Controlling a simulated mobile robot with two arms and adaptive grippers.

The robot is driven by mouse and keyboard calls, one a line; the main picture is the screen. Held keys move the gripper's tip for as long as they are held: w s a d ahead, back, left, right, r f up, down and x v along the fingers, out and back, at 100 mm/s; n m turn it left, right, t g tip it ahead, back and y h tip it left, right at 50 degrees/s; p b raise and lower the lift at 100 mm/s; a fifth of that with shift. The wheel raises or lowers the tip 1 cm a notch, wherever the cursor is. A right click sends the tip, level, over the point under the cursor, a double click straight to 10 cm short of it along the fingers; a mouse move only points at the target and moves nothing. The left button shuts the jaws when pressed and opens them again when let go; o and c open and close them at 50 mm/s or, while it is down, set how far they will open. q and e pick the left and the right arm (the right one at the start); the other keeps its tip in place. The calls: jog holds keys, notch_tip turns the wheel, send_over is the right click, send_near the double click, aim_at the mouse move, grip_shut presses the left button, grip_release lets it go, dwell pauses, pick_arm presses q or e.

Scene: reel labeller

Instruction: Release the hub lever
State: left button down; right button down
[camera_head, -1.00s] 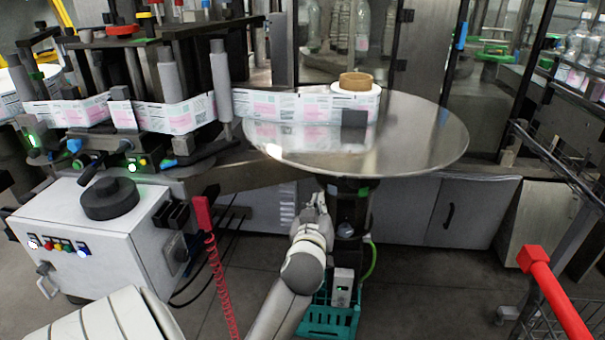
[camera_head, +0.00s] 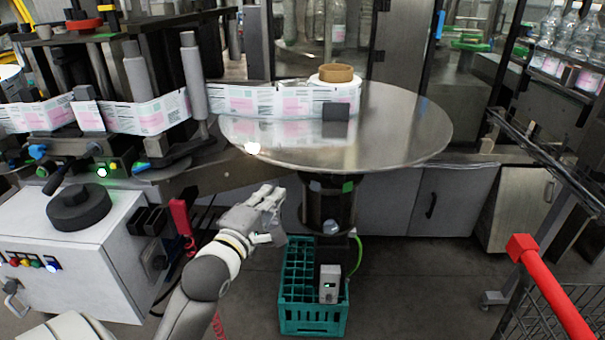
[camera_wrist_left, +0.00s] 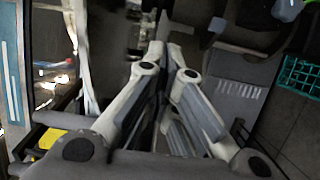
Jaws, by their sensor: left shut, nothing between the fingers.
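My left gripper (camera_head: 268,198) is shut and empty in the head view. It is below and in front of the left part of the round metal reel table (camera_head: 405,135), left of the table's dark column (camera_head: 328,207). Its fingers also show close together in the left wrist view (camera_wrist_left: 167,55). On the table stands a small white roll with a brown core (camera_head: 337,73), the label web running to it from the left. A dark block (camera_head: 336,111) is in front of the roll. I cannot clearly make out a hub lever. My right gripper is out of view.
A teal crate (camera_head: 312,318) with a small grey box (camera_head: 330,283) stands on the floor below the column. A white control cabinet (camera_head: 85,275) is at left. A red-ended bar (camera_head: 545,285) is at right. The floor right of the crate is clear.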

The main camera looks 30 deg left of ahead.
aim_at(328, 177)
pick_arm(q)
jog(key=w+d+p, duration=0.1)
jog(key=w+p, duration=0.1)
jog(key=w, duration=0.9)
jog(key=shift+w+d, duration=0.2)
jog(key=shift+w, duration=0.1)
jog(key=shift+d, duration=0.1)
jog(key=shift+w+d+p, duration=0.15)
jog(key=shift+w+d, duration=0.15)
jog(key=shift+d, duration=0.5)
jog(key=shift+w+d+p, duration=0.2)
jog(key=shift+w+d, duration=0.15)
jog(key=shift+d, duration=0.4)
jog(key=shift+w+d+p, duration=0.15)
jog(key=shift+w+d, duration=0.15)
jog(key=shift+d, duration=0.5)
jog(key=shift+a, duration=0.1)
